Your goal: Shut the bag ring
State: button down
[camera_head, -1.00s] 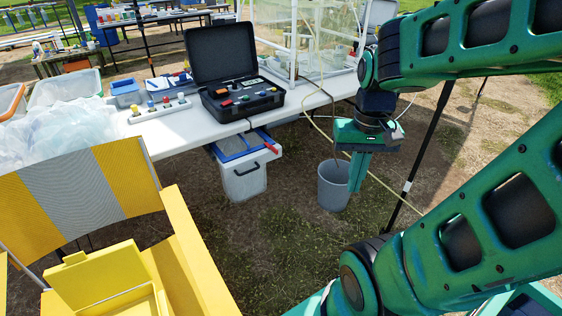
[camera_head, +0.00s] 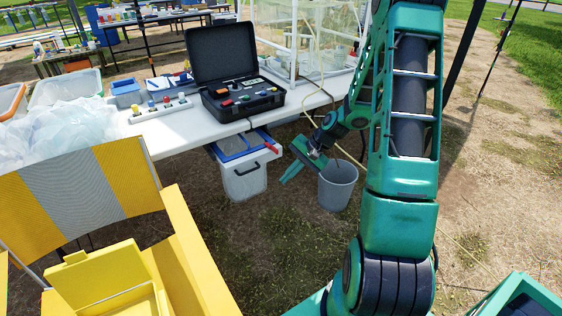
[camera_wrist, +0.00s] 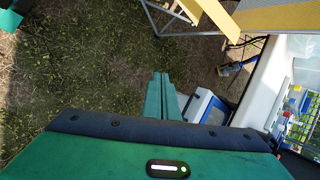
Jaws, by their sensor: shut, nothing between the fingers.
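A white bin (camera_head: 243,180) with a dark handle stands under the front edge of the table. A blue frame (camera_head: 236,154) runs around its top with grey inside, and a red tab (camera_head: 271,147) sticks out at its right. I cannot tell surely which part is the bag ring. My gripper (camera_head: 287,177) is shut and empty, right of the bin and apart from it, its fingers pointing down and left. In the wrist view the shut fingers (camera_wrist: 160,92) are beside the white and blue bin (camera_wrist: 207,108), partly hidden behind my gripper's body.
A grey bucket (camera_head: 337,187) stands just right of my gripper. The white table (camera_head: 190,131) above carries an open black case (camera_head: 238,100), vials and plastic bags. A yellow and grey chair (camera_head: 90,187) stands at front left. The grass before the bin is clear.

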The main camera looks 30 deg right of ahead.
jog(key=w+f+m+t+y, duration=0.2)
jog(key=w+f+m+t, duration=0.25)
jog(key=w+f, duration=0.2)
jog(key=w+d+f+m+t+h, duration=0.3)
jog(key=d+f+m+t+h, duration=0.15)
jog(key=d+m, duration=0.4)
jog(key=w+d+f+m+t+h, duration=0.2)
jog(key=d+f+m+t+h, duration=0.25)
jog(key=m, duration=0.65)
jog(key=w+y, duration=0.2)
jog(key=w, duration=1.2)
jog(key=shift+d+r, duration=0.15)
jog(key=shift+d, duration=0.1)
jog(key=shift+t, duration=0.25)
